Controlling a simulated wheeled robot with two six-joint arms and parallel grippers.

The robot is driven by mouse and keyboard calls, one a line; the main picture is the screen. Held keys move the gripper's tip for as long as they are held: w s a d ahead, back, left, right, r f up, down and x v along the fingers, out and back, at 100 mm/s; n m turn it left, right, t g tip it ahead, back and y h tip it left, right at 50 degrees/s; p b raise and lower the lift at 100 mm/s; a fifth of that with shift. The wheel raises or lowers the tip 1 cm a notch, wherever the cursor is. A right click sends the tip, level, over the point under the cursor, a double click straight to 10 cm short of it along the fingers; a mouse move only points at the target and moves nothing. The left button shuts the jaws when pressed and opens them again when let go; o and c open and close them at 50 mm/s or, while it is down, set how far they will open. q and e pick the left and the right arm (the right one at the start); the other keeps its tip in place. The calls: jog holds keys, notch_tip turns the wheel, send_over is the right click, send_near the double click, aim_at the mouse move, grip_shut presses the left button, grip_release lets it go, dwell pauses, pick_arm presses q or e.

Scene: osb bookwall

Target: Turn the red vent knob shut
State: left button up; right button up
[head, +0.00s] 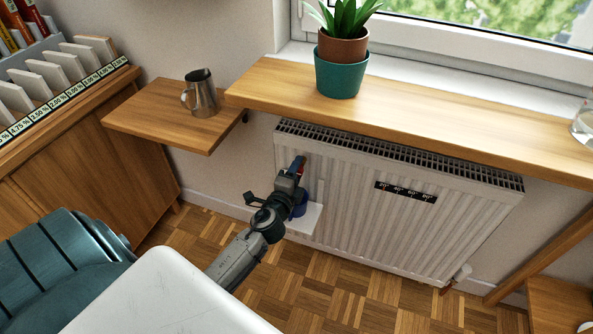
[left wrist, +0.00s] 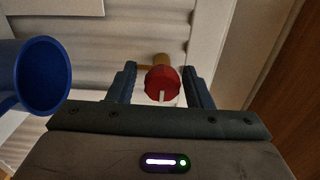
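The red vent knob (left wrist: 163,84) shows in the left wrist view, round, with a white mark pointing down in the picture. It sits on a brass-coloured stem on the radiator (head: 350,195). My left gripper (left wrist: 161,88) is open, with one blue finger on each side of the knob and a visible gap to both. In the head view my left gripper (head: 297,168) is at the radiator's upper left end, and the knob is mostly hidden there, only a bit of red showing. My right gripper is not in view.
A blue cup (left wrist: 42,75) is close beside the left finger; in the head view the cup (head: 300,207) stands on a small white ledge (head: 309,220). A wooden sill (head: 430,121) with a potted plant (head: 341,75) is above. A metal jug (head: 203,95) stands on a shelf (head: 150,110).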

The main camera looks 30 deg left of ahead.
pick_arm(q)
jog(key=shift+o, duration=0.2)
jog(key=b+v, duration=0.1)
jog(key=v, duration=0.9)
jog(key=shift+s+d+b, duration=0.2)
jog(key=shift+s+b, duration=0.15)
jog(key=shift+b, duration=0.05)
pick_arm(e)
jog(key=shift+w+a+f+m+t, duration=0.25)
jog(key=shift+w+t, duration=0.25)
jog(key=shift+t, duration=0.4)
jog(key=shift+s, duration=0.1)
